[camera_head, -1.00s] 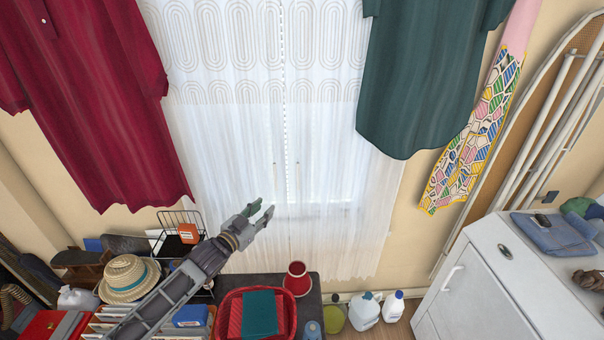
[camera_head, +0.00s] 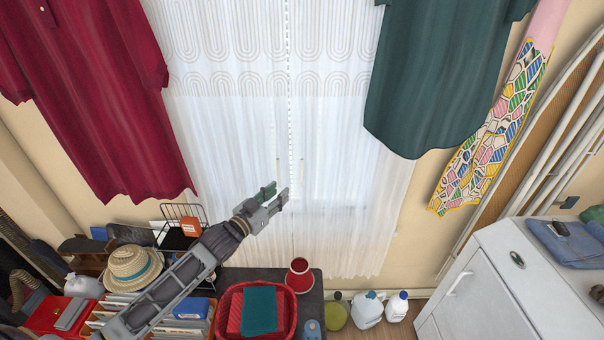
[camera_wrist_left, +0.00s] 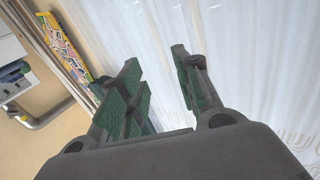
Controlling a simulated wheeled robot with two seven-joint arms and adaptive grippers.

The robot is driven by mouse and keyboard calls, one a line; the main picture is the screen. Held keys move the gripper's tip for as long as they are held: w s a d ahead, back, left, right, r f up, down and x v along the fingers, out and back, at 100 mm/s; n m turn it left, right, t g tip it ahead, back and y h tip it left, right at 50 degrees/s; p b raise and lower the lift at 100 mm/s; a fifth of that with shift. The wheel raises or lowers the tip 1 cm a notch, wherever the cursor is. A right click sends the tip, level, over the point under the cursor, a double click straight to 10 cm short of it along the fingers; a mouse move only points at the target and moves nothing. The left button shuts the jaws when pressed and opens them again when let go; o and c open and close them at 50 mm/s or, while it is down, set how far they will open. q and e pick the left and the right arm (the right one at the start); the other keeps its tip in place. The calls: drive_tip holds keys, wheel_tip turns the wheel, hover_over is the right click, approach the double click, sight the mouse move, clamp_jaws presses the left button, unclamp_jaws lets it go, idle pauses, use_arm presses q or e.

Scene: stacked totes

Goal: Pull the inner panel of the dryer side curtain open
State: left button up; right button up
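White sheer curtains with looped line patterns hang over the window. The dryer side panel (camera_head: 340,170) is on the right, and the other panel (camera_head: 225,140) is on the left. Their inner edges meet near a dotted vertical line in the middle. My left gripper (camera_head: 279,191) is in front of the curtain, close to that middle line, in the head view. In the left wrist view its two green-padded fingers (camera_wrist_left: 157,70) are apart with no cloth seen between them. White curtain cloth (camera_wrist_left: 240,60) fills the view beyond. I cannot tell whether a finger touches it. My right gripper is not in view.
A red garment (camera_head: 110,110) hangs at left, a dark green one (camera_head: 430,85) at right. A white dryer (camera_head: 480,290) stands lower right. Below are a red basket (camera_head: 290,312), a red pot (camera_head: 299,277), bottles (camera_head: 367,310) and a straw hat (camera_head: 131,267).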

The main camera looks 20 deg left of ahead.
sight(302, 173)
use_arm(q)
drive_tip(key=shift+w+n, duration=0.1)
drive_tip(key=shift+n, duration=0.2)
drive_tip(key=shift+w+d, duration=0.1)
drive_tip(key=shift+w, duration=0.1)
idle(0.3)
drive_tip(key=shift+p+x, duration=0.75)
drive_tip(key=shift+x, duration=5.9)
drive_tip(key=shift+f, duration=0.1)
clamp_jaws()
